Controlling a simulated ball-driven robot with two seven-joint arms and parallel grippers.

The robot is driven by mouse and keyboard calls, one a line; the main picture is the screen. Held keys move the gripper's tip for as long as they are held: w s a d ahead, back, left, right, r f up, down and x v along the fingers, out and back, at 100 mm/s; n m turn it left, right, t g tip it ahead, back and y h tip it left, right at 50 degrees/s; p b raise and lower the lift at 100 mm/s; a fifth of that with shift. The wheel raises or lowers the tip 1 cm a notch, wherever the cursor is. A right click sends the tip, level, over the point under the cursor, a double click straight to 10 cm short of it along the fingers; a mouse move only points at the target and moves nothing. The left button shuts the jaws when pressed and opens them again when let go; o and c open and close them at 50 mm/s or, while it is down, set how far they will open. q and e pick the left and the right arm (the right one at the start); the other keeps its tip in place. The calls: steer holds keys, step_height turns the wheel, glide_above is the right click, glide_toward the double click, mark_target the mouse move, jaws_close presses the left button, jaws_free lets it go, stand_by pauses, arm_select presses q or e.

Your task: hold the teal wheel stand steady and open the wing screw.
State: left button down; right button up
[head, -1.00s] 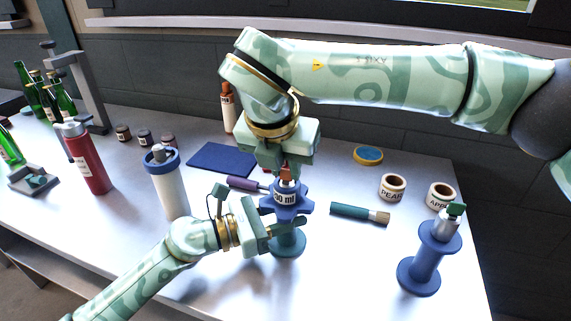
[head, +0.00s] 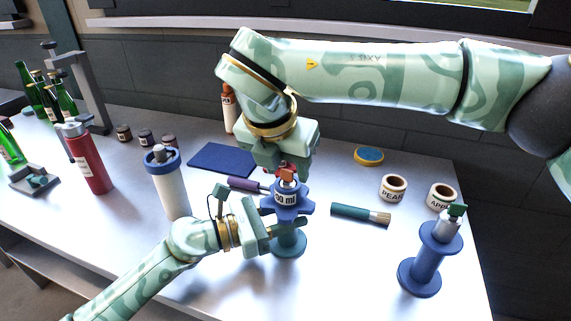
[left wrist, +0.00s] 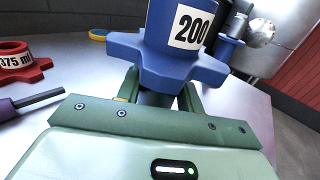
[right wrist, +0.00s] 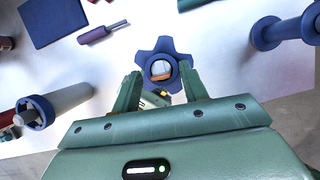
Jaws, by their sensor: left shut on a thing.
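The teal wheel stand (head: 287,245) stands upright on the table, with a blue star wheel (head: 287,202) marked with a ml label on top. In the left wrist view the star wheel (left wrist: 170,62) reads 200. My left gripper (head: 287,229) is shut on the stand's teal column just below the wheel. An orange wing screw (head: 287,174) shows at the top of the stand; it also shows in the right wrist view (right wrist: 161,72). My right gripper (right wrist: 160,88) points down above it, its fingers open and apart, apparently not touching it.
A blue stand (head: 420,262) with a teal-topped screw is at the right. A teal-handled brush (head: 358,214) lies nearby. A white cylinder with blue collar (head: 170,190) and a red bottle (head: 90,165) stand left. A dark blue mat (head: 222,159) lies behind.

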steer(key=v, duration=1.2)
arm_select(q)
steer(key=c, duration=0.8)
jaws_free()
steer(key=shift+c, duration=0.2)
